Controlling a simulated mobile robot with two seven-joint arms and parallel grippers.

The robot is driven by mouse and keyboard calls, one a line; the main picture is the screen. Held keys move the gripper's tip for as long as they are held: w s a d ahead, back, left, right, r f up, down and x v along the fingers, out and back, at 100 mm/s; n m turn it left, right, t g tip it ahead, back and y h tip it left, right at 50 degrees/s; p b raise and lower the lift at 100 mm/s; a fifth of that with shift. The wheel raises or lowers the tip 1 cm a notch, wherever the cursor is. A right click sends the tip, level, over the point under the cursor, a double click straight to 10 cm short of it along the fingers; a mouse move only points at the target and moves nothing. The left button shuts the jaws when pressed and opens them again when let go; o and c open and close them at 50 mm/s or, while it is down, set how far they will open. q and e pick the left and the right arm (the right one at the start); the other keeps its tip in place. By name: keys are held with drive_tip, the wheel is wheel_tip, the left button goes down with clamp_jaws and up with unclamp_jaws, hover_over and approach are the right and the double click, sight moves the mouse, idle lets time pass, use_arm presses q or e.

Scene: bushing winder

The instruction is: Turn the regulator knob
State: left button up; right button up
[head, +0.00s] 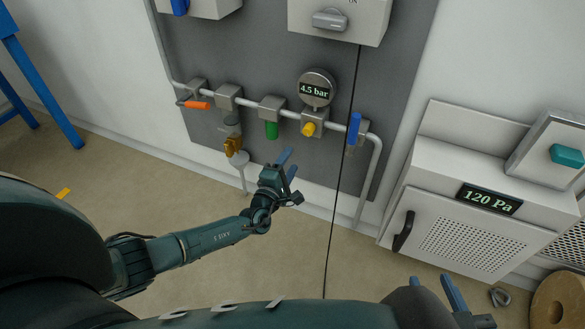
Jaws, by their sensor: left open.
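A gauge (316,88) reading "4.5 bar" sits on a pipe on the grey wall panel. Just below it, a yellow knob (309,129) sticks out from a metal block; it looks like the regulator knob, though no label shows. My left gripper (288,163) is open and empty, with blue fingers pointing up towards the panel. In the picture it is below and left of the yellow knob, apart from it. My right gripper (433,281) is at the bottom edge, partly cut off, with its blue fingers spread and nothing seen between them.
An orange handle (197,105), green part (271,130) and blue lever (354,129) line the same pipe. A thin black cable (334,215) hangs right of the knob. A white cabinet (480,215) with a "120 Pa" display stands right.

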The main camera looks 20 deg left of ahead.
use_arm(q)
drive_tip(key=shift+s, duration=0.4)
use_arm(e)
drive_tip(key=shift+s+d, duration=0.15)
drive_tip(key=shift+s, duration=0.35)
